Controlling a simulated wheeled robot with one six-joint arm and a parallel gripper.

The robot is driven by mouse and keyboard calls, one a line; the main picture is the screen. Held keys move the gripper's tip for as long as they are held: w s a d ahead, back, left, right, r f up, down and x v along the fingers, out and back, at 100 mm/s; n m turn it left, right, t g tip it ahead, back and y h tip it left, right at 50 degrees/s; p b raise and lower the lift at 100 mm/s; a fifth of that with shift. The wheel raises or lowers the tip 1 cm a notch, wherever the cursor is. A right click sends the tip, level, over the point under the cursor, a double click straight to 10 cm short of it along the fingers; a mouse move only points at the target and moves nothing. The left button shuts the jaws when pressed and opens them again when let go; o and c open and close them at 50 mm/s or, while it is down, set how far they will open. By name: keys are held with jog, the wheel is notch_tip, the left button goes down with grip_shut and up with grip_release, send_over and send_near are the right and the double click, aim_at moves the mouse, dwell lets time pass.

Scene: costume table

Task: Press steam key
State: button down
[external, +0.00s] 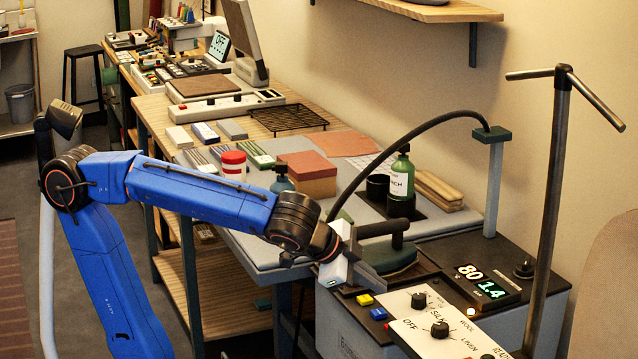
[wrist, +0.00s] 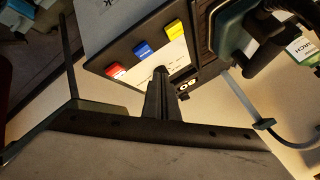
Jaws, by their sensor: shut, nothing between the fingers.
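The key panel on the steam station (external: 350,338) carries a yellow key (external: 365,299) and a blue key (external: 378,313). In the wrist view, a red key (wrist: 116,71), a blue key (wrist: 143,48) and a yellow key (wrist: 173,26) sit in a row on the dark panel. Their labels are too small to read, so I cannot tell which is the steam key. My gripper (wrist: 160,74) is shut and empty, its tips overlapping the panel just below the blue key. In the external view my gripper (external: 368,279) is beyond the yellow key, beside the iron; contact is not visible.
A dark-handled iron (external: 388,255) rests close beside my gripper, with a hose arching above. A white dial panel (external: 440,322), an upright metal post (external: 547,200) and a display reading 80 and 1.4 (external: 488,283) stand to the right.

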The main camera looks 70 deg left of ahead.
notch_tip(320, 180, up, 4)
jog(key=shift+f, duration=0.2)
dwell(0.5)
jog(key=n+g, duration=0.1)
send_over(348, 306)
notch_tip(348, 306, down, 4)
jog(key=shift+f, duration=0.15)
jog(key=s+a+f+n+g, duration=0.1)
jog(key=s+a+f+n, duration=0.2)
jog(key=s+a+f, duration=0.3)
jog(key=s+a+f+n+g+h, duration=0.1)
jog(key=s+a+f, duration=0.4)
jog(key=s+f, duration=0.5)
jog(key=f+n+g, duration=0.1)
jog(key=n, duration=0.1)
jog(key=shift+s+a+f+n, duration=0.25)
jog(key=shift+a+f+n, duration=0.15)
